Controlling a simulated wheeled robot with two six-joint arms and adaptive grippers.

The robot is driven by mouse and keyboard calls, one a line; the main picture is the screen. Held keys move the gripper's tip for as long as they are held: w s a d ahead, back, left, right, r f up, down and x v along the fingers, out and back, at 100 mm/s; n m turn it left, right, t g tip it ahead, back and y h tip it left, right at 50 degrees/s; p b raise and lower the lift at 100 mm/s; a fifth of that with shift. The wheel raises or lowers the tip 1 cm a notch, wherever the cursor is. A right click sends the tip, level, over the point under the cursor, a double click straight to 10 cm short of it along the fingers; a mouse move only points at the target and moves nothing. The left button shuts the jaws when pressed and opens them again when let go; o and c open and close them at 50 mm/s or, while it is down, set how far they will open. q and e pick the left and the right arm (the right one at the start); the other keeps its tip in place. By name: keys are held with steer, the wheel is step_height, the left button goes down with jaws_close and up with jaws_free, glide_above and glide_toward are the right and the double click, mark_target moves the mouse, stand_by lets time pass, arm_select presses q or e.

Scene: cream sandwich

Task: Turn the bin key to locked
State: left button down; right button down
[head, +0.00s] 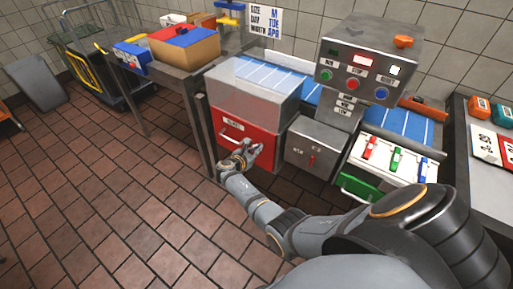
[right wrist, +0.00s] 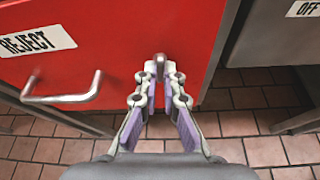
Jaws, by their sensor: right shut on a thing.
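The red bin (head: 262,139) with a REJECT label stands under the machine, its front face towards me. It fills the upper left of the right wrist view (right wrist: 110,62), with a metal handle (right wrist: 65,98) at the left. The small grey bin key (right wrist: 160,59) sticks out near the face's lower right. My right gripper (head: 250,150) is at the bin front, its fingers closed around the key in the right wrist view (right wrist: 160,76). The fingers hide most of the key, and I cannot tell which way it is turned. My left gripper is not in view.
A grey cabinet (head: 318,148) with a red switch stands right of the bin. A control box (head: 368,65) with coloured buttons is above it. A green drawer (head: 360,187) and a white panel (head: 395,158) with coloured levers are farther right.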

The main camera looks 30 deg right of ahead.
steer(key=shift+w+r+n+g, duration=0.15)
steer(key=shift+n+g, duration=0.15)
steer(key=shift+n, duration=0.1)
stand_by(0.4)
steer(key=c, duration=1.6)
jaws_free()
steer(key=shift+c, duration=0.2)
steer(key=shift+o, duration=0.7)
steer(key=shift+d+f, duration=0.1)
steer(key=shift+f, duration=0.1)
glide_toward(262, 128)
steer(key=x, duration=0.5)
steer(key=shift+w+d+f, duration=0.1)
steer(key=shift+d+f, duration=0.1)
steer(key=shift+f, duration=0.05)
